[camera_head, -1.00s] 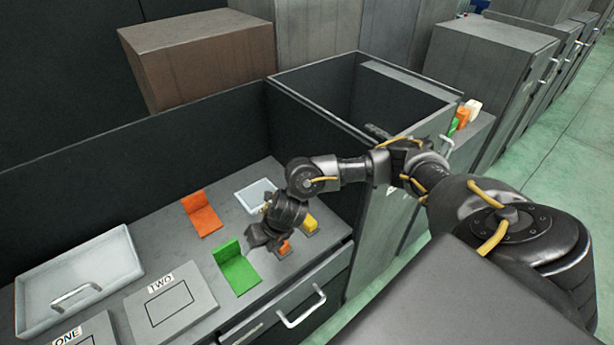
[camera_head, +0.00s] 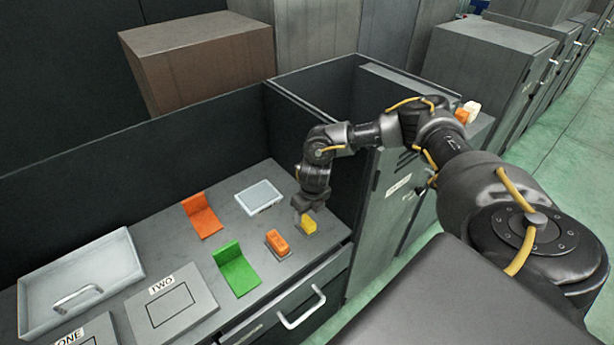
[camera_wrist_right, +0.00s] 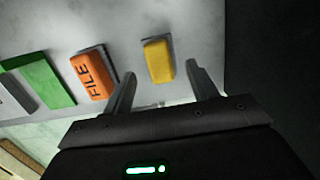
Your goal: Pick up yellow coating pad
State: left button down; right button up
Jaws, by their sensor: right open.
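The yellow coating pad (camera_head: 309,227) is a small yellow block on the grey worktop near its right end. In the right wrist view the yellow pad (camera_wrist_right: 158,60) lies on a dark holder, just beyond and between the two fingers. My right gripper (camera_head: 306,208) is directly above the pad, pointing down. In the wrist view the fingers of my right gripper (camera_wrist_right: 160,82) are apart with nothing between them. Whether they reach down beside the pad is hard to tell. My left gripper is not in view.
An orange block marked FILE (camera_wrist_right: 93,74) lies beside the yellow pad. A green bracket (camera_head: 237,269), an orange bracket (camera_head: 202,215) and a small white tray (camera_head: 259,197) are on the worktop (camera_head: 160,245). A dark back wall (camera_head: 120,160) and an open bin (camera_head: 330,95) bound it.

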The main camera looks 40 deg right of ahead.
aim_at(307, 220)
jog(key=shift+f+p, duration=0.35)
jog(key=shift+f, duration=0.1)
jog(key=f, duration=0.2)
jog(key=f+p, duration=0.1)
jog(key=shift+w+f, duration=0.2)
jog(key=shift+f, duration=0.6)
jog(key=c, duration=1.1)
jog(key=shift+w+r, duration=0.1)
jog(key=shift+c, duration=0.2)
jog(key=shift+r, duration=0.45)
jog(key=s+a+r+b, duration=0.2)
jog(key=s+a+r, duration=0.5)
jog(key=s+r, duration=0.5)
jog(key=shift+a+b, duration=0.3)
